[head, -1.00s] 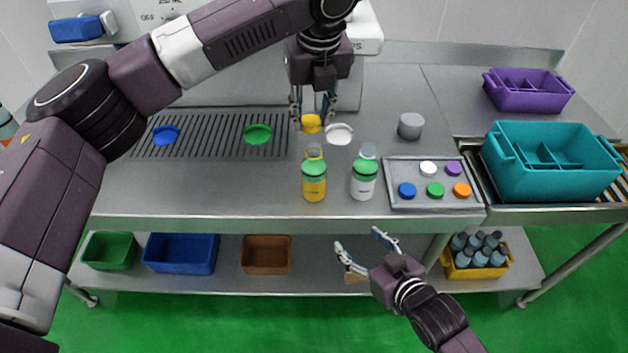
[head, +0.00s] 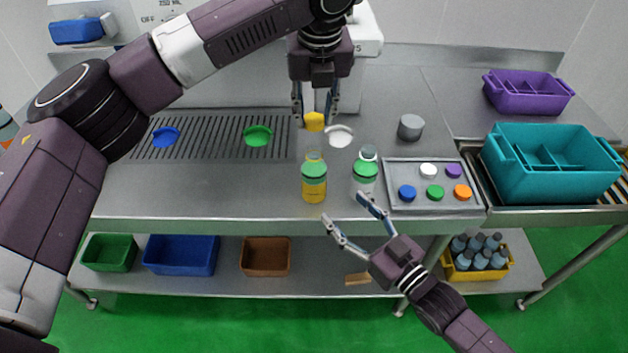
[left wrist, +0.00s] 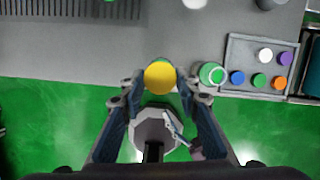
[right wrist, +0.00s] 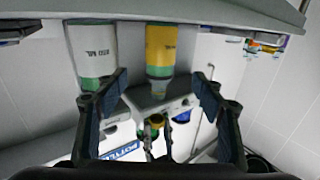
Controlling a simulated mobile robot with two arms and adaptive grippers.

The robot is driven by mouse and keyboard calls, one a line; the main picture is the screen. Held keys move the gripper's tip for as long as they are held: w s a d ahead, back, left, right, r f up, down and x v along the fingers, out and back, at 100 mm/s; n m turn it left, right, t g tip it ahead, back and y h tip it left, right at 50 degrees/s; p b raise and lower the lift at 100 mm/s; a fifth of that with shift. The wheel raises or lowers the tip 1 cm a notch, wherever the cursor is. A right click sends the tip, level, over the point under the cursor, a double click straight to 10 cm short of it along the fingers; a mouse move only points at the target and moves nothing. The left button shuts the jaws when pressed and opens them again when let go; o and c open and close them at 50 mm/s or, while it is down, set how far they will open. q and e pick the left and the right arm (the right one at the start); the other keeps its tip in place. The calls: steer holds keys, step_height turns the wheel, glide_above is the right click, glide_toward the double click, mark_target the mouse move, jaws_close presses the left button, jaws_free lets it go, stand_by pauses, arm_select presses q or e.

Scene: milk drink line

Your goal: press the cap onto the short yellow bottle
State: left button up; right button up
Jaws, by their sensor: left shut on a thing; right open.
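The yellow bottle (head: 314,188), with a green band and clear neck, stands upright near the table's front edge. My left gripper (head: 315,112) is shut on a yellow cap (head: 314,122), above and behind the bottle's neck in the head view. The left wrist view shows the cap (left wrist: 160,76) between the fingertips, hiding most of what is below. My right gripper (head: 345,213) is open and empty, in front of and below the bottles. The right wrist view shows the yellow bottle (right wrist: 160,48) upside down, beyond the open fingers.
A white bottle (head: 364,184) with a green band stands just right of the yellow one. A grey tray (head: 395,167) with several coloured caps lies further right. A grey cylinder (head: 410,127) and a white round piece (head: 339,136) are behind. The tabletop left of the bottles is clear.

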steer(key=x, duration=1.2)
jaws_close()
arm_select(q)
glide_above(314, 150)
steer(key=shift+s+f, duration=0.15)
steer(key=shift+f, duration=1.1)
steer(key=shift+s+f, duration=0.1)
steer(key=shift+f, duration=1.15)
steer(key=shift+f, duration=0.9)
steer(key=shift+f, duration=0.6)
